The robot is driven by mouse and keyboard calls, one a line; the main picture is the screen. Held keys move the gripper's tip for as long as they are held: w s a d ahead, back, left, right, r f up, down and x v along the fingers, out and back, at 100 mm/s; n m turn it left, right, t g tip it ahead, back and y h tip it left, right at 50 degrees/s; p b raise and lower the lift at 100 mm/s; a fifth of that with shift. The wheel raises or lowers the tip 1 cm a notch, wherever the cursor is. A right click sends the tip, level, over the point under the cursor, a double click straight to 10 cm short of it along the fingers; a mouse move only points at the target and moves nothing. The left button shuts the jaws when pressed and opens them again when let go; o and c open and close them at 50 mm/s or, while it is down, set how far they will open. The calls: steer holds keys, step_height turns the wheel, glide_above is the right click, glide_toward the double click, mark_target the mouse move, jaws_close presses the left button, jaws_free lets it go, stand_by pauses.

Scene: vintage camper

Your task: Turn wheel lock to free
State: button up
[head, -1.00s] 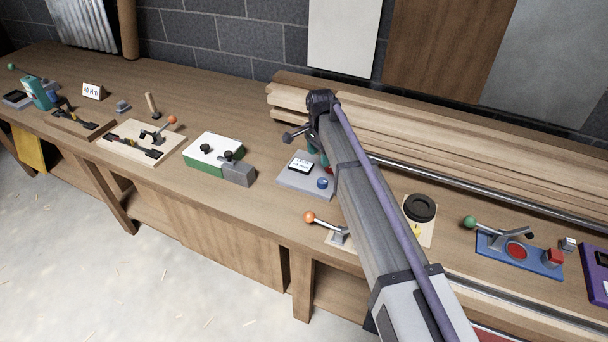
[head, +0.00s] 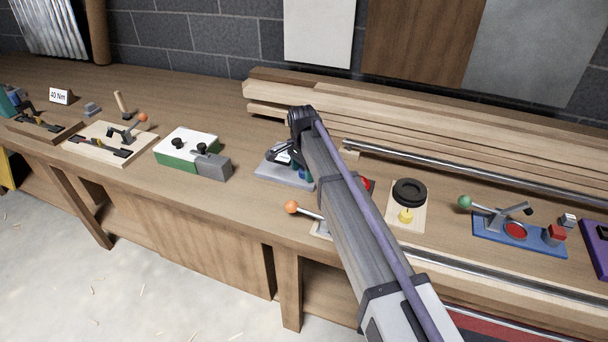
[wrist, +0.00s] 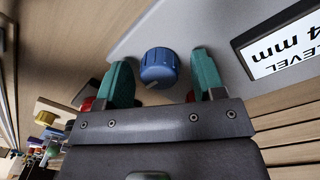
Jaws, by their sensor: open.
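No part in view is labelled as a wheel lock. A blue round knob (wrist: 158,66) with a pale pointer mark sits on a grey panel (wrist: 130,35) in the wrist view. My gripper (wrist: 161,78) is open, its teal fingers on either side of this knob, with a gap showing; I cannot tell whether they touch it. In the head view the grey panel (head: 270,171) is partly hidden by my arm. To its right, a black wheel (head: 409,191) and a yellow knob (head: 406,216) sit on a pale board (head: 424,220).
The panel's display (wrist: 287,50) reads "LEVEL" and "4 mm". An orange-ball lever (head: 291,207) stands in front of it. A green and white box (head: 188,152) is to the left, a blue lever base (head: 490,236) to the right. Stacked planks (head: 400,120) lie behind.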

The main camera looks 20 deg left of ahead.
steer(key=shift+c, duration=0.3)
steer(key=c, duration=0.9)
steer(key=shift+n, duration=0.3)
steer(key=n, duration=0.8)
steer(key=shift+s+n+t, duration=0.1)
steer(key=shift+n+t, duration=0.2)
steer(key=shift+n, duration=0.1)
steer(key=n, duration=0.4)
steer(key=shift+n, duration=2.3)
